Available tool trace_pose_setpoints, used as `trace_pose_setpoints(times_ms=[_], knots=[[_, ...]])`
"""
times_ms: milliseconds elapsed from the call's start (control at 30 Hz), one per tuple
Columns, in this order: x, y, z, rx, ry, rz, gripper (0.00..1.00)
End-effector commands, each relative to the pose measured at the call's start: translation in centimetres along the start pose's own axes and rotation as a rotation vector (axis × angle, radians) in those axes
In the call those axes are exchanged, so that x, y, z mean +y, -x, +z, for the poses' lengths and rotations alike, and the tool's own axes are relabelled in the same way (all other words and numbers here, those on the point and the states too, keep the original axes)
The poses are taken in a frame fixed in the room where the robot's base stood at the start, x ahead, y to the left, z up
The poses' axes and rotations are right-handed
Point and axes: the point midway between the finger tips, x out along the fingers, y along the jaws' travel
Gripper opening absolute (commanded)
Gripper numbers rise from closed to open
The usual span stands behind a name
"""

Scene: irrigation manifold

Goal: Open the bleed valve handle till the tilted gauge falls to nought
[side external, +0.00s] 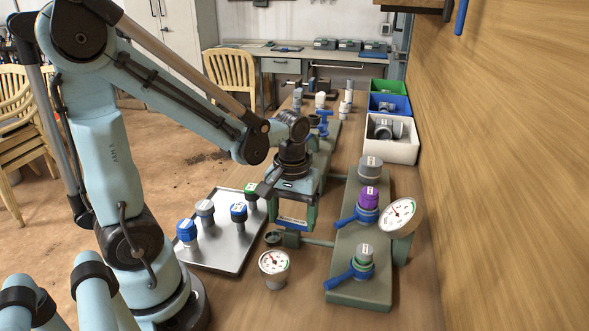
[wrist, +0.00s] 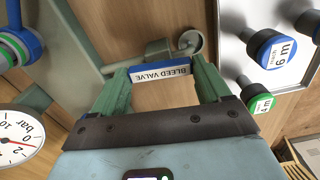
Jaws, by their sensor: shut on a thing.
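My gripper (side external: 293,222) points down at the near end of the bench, between the metal tray and the green manifold. It is shut on the bleed valve handle, a blue bar labelled BLEED VALVE (wrist: 160,72), which lies crosswise between the green fingers (wrist: 160,84). In the side view the fingers partly hide the handle. The tilted gauge (side external: 401,214) is a white dial at the right of the manifold. A dial marked bar, cut off at the left edge of the wrist view (wrist: 17,137), seems to be the same gauge. Its red needle shows, but I cannot read an exact value.
Two valves with blue handles stand on the manifold (side external: 347,290), one purple-topped (side external: 368,198), one green-ringed (side external: 363,255). A second gauge (side external: 274,263) stands left of the manifold. The tray (side external: 212,250) holds several capped parts. Bins (side external: 391,150) line the wall behind.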

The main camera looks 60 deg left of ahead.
Motion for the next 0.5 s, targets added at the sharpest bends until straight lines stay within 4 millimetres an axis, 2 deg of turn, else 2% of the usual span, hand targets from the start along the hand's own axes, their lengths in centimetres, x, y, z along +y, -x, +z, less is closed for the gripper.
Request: trace_pose_setpoints(times_ms=[200, 500], knots=[[-0.03, -0.04, 0.06, -0.001, 0.082, 0.000, 0.46], [-0.03, -0.04, 0.07, -0.001, 0.117, 0.000, 0.46]])
